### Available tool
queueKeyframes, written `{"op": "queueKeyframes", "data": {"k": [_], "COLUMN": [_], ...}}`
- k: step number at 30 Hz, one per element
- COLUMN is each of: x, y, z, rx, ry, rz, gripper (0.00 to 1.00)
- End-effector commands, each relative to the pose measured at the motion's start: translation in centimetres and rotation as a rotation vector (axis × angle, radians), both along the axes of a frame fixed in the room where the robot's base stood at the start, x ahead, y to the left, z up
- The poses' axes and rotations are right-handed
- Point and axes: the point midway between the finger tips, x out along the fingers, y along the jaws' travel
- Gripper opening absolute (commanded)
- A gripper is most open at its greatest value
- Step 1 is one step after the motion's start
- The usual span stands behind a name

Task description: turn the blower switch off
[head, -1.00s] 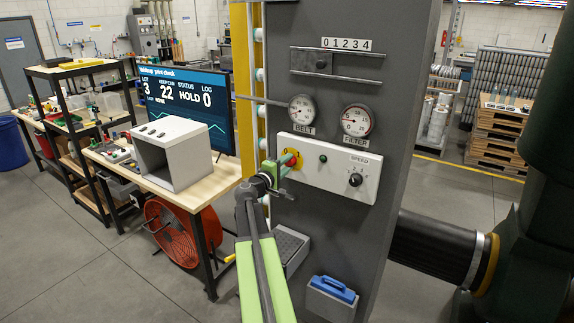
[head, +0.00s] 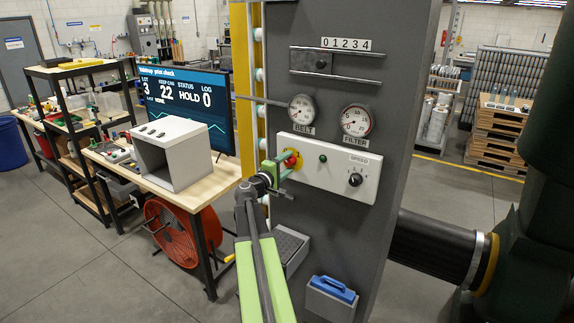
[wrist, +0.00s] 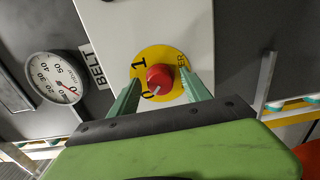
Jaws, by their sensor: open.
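The blower switch is a red knob (wrist: 159,75) on a round yellow plate (wrist: 143,66) marked 1 and 0. Its white mark points towards the 0. The end of its label, "ER", shows beside the right finger; the rest is hidden. My gripper (wrist: 160,80) is open, with one green finger on each side of the knob; I cannot tell whether either touches it. In the head view the red knob (head: 290,159) sits at the left end of the white panel (head: 327,182), partly behind my gripper (head: 281,173).
The panel also has a green lamp (head: 323,159) and a black speed dial (head: 355,180). The belt gauge (head: 301,108) and filter gauge (head: 356,121) are above it. A yellow post (head: 243,95) stands left of the machine, beside a workbench (head: 205,190).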

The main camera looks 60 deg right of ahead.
Motion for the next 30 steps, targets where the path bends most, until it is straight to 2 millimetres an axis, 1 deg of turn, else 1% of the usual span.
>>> {"op": "queueKeyframes", "data": {"k": [2, 5, 8, 9, 15, 19, 21, 24, 30], "x": [0.0, 0.0, -0.1, -0.1, -0.1, 0.0, 0.0, 0.1, 0.1], "y": [0.5, 2.3, 4.9, 6.1, 11.8, 14.7, 15.9, 16.9, 17.5], "z": [0.0, 0.0, 0.0, 0.0, 0.0, 0.0, 0.0, 0.0, 0.0], "rx": [0.0, 0.0, 0.0, 0.0, 0.0, 0.0, 0.0, 0.0, 0.0], "ry": [0.0, 0.0, 0.0, 0.0, 0.0, 0.0, 0.0, 0.0, 0.0], "rz": [0.001, 0.003, 0.004, 0.004, 0.003, 0.004, 0.003, 0.001, 0.0], "gripper": [0.56, 0.56, 0.56, 0.56, 0.56, 0.56, 0.56, 0.56, 0.56]}}
